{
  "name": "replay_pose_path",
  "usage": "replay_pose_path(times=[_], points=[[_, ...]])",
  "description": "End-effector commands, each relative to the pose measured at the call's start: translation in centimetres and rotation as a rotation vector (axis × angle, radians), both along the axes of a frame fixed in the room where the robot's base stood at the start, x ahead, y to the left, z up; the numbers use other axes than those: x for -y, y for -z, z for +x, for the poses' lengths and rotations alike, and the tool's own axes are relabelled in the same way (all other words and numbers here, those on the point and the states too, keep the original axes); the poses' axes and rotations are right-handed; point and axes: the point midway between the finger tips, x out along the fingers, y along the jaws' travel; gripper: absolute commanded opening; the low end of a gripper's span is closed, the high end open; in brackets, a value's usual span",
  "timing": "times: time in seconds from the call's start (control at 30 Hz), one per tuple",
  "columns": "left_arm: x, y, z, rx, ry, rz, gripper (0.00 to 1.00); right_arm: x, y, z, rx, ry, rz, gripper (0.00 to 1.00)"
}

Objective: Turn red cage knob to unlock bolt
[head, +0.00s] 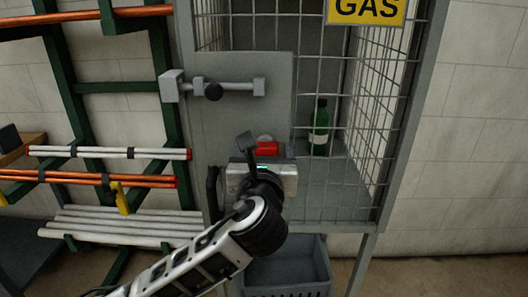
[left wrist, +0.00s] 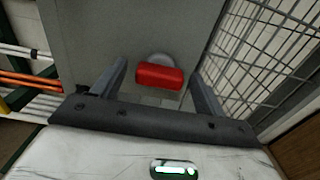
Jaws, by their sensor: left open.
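The red cage knob (head: 266,148) is on the grey plate of the cage door, below the sliding bolt (head: 214,90). In the left wrist view the red knob (left wrist: 159,76) lies lengthwise across the picture on a round pale base. My left gripper (head: 258,160) is in front of the door at the knob. In the left wrist view its two fingers (left wrist: 158,88) stand apart, one on each side of the knob, with gaps between. My right gripper is out of view.
A green bottle (head: 320,128) stands inside the wire cage, under a yellow GAS sign (head: 366,10). A grey crate (head: 285,268) sits below the cage. A green rack (head: 110,87) with orange and white pipes stands to the left.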

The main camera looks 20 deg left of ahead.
Motion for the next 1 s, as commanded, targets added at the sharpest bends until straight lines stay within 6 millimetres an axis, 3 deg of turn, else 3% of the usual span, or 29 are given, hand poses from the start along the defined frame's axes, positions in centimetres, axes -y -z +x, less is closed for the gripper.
replay_pose_path(times=[0.27, 0.4, 0.43, 0.77, 1.0], points=[[-0.04, 0.00, 0.09, 0.000, 0.000, 0.000, 0.70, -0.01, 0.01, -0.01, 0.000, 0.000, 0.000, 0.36], [-0.03, 0.01, 0.07, 0.000, 0.000, 0.000, 0.31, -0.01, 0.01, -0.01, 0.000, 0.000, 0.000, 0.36], [-0.03, 0.00, 0.07, 0.000, 0.000, 0.000, 0.28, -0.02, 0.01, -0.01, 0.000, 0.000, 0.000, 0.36], [-0.02, -0.07, 0.06, 0.008, 0.000, -0.031, 0.28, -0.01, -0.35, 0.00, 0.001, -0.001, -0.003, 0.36], [-0.02, -0.21, 0.04, 0.042, 0.000, -0.158, 0.28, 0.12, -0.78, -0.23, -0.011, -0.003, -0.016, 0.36]])
